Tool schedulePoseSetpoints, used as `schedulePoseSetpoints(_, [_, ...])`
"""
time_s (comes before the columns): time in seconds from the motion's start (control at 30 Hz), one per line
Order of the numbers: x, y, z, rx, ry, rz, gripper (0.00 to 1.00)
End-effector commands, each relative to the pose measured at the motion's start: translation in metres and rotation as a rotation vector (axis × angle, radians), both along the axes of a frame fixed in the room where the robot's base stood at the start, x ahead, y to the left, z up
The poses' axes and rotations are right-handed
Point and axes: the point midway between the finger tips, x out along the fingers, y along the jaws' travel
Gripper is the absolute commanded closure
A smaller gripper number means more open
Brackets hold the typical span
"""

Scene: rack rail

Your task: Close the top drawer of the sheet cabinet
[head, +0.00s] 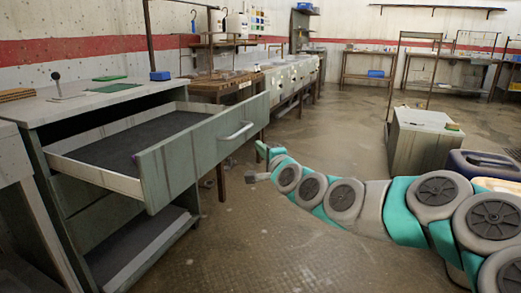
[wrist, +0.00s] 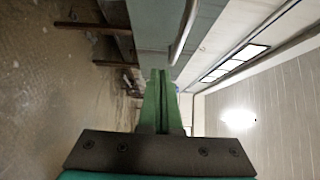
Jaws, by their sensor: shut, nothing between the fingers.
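The sheet cabinet (head: 62,135) stands at the left in the head view. Its top drawer (head: 178,158) is pulled far out, with a grey-green front, pale side walls and a dark inside. A pale bar handle (head: 236,131) is on the drawer front. My gripper (head: 260,149) is in front of the drawer, to the right of the handle and apparently apart from it. In the wrist view my gripper's green fingers (wrist: 161,75) are together and empty, with the drawer front (wrist: 150,25) and the handle (wrist: 183,40) beyond them. The exact gap cannot be told.
A lower drawer or shelf (head: 150,250) also sticks out below. Green sheets (head: 115,87) and a small upright tool (head: 57,83) lie on the cabinet top. Workbenches (head: 290,75) line the wall behind. A grey box (head: 420,140) stands at the right. The middle floor is clear.

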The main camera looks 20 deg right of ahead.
Motion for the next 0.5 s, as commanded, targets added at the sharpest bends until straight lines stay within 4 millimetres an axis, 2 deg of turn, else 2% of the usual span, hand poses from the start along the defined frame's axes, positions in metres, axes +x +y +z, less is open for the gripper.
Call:
schedulePoseSetpoints(0.4, [0.069,0.011,-0.002,-0.002,0.004,0.003,1.0])
schedulePoseSetpoints(0.5, [0.078,0.024,-0.001,-0.005,0.005,0.006,1.0])
